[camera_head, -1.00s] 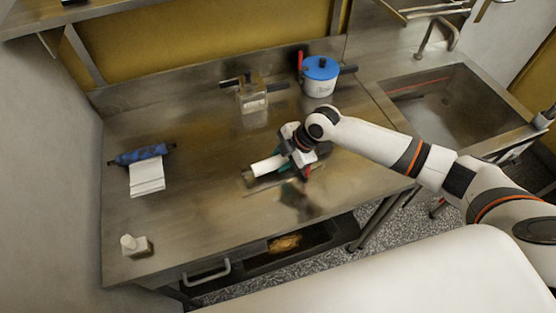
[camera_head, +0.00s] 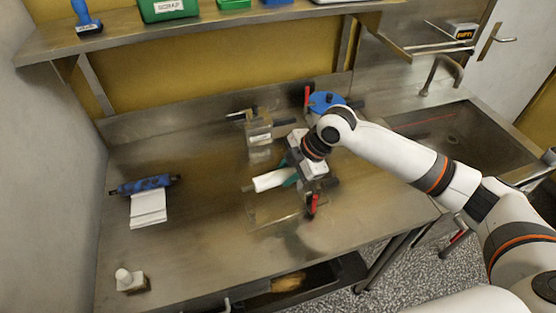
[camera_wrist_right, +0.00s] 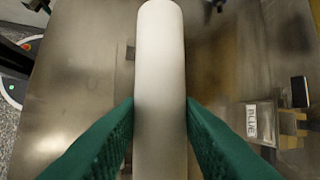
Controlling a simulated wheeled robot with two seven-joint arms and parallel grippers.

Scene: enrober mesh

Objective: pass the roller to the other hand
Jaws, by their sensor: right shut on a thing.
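The roller (camera_head: 272,180) is a white cylinder held above the steel table, its free end pointing left. My right gripper (camera_head: 290,177) is shut on it. In the right wrist view the roller (camera_wrist_right: 160,80) runs up the middle between the two green fingers of my right gripper (camera_wrist_right: 160,118), which press its sides. The roller's other end is hidden by the gripper in the head view. My left gripper is not in view.
On the steel table (camera_head: 200,245), a blue roll (camera_head: 145,184) with a white sheet lies left. A small white-topped bottle (camera_head: 130,281) stands front left. A clear block (camera_head: 258,130) and a blue-lidded pot (camera_head: 325,101) stand at the back. The sink (camera_head: 455,130) is right.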

